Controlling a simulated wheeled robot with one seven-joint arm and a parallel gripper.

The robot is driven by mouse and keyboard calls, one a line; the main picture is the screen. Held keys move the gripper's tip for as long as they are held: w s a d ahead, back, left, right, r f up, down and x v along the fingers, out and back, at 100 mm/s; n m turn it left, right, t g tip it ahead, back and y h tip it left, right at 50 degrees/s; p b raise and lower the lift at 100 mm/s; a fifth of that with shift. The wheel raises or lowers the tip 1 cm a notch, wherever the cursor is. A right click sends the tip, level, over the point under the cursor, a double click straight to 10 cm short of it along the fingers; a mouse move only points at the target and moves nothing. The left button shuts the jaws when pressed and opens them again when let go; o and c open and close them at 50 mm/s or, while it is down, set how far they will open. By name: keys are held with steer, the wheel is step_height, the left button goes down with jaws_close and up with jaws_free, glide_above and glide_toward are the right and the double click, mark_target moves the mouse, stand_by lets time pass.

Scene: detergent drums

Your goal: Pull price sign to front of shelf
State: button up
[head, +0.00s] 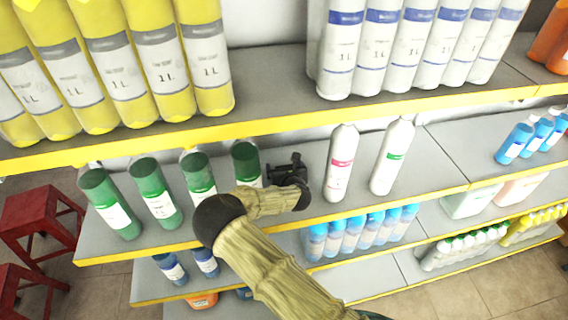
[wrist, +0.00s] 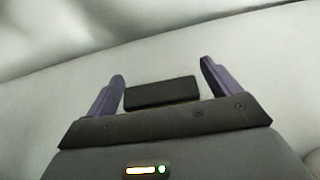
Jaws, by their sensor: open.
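My gripper (head: 285,165) is over the middle shelf, between the green bottles and two white bottles. In the wrist view my gripper (wrist: 162,74) is open, its two purple-grey fingers apart. A small dark rectangular block (wrist: 162,93) shows between the fingers, with a thin tan line along its lower edge. It may be the price sign, but I cannot tell for sure, nor whether it touches the fingers. No price sign can be made out in the head view, where my arm and gripper cover part of the shelf.
Green bottles (head: 155,190) stand left of my gripper on the middle shelf (head: 440,165). A white bottle with a pink label (head: 341,163) and one with a green label (head: 392,158) stand close on the right. The yellow-edged upper shelf (head: 270,105) overhangs behind.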

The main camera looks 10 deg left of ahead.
steer(key=shift+w+a+f, duration=0.2)
steer(key=shift+w+f, duration=0.05)
steer(key=shift+w, duration=0.25)
steer(key=shift+w, duration=0.1)
steer(key=shift+c, duration=1.3)
steer(key=shift+a, duration=0.15)
steer(key=c, duration=0.7)
steer(key=shift+o, duration=1.3)
steer(key=shift+s, duration=0.2)
steer(key=shift+w+d, duration=0.1)
steer(key=shift+d, duration=0.15)
steer(key=c, duration=0.8)
steer(key=shift+s, duration=0.55)
steer(key=shift+c, duration=0.2)
steer(key=shift+s+d, duration=0.45)
steer(key=shift+s, duration=0.4)
steer(key=shift+s+d, duration=0.4)
steer(key=shift+s, duration=0.45)
